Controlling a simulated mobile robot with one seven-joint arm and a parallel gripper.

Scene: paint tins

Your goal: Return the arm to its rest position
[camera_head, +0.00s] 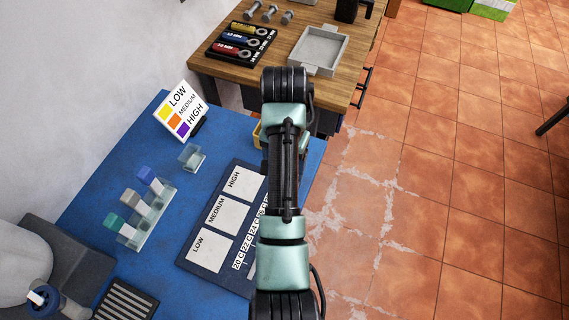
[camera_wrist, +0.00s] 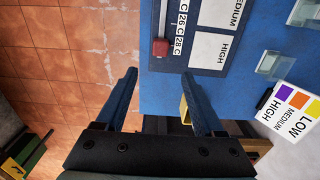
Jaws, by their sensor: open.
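My arm (camera_head: 284,180) stretches from the bottom middle up over the right edge of the blue table (camera_head: 100,180) in the head view. Its far end reaches toward the front edge of the wooden bench; my gripper is hidden there by the arm. In the wrist view my gripper (camera_wrist: 160,73) shows two dark fingers wide apart, with nothing between them. It hangs over the table edge and the tiled floor, beside the dark LOW/MEDIUM/HIGH board (camera_head: 222,228). A red slider (camera_wrist: 160,47) sits near the 28 C end of the board's scale in the wrist view.
The blue table holds a colour sign (camera_head: 181,110), a rack of coloured-top vials (camera_head: 143,208) and an empty glass holder (camera_head: 192,157). A wooden bench (camera_head: 262,72) bears a grey tray (camera_head: 319,50). A yellow object (camera_wrist: 185,108) is near the fingers. Tiled floor at right is mostly clear.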

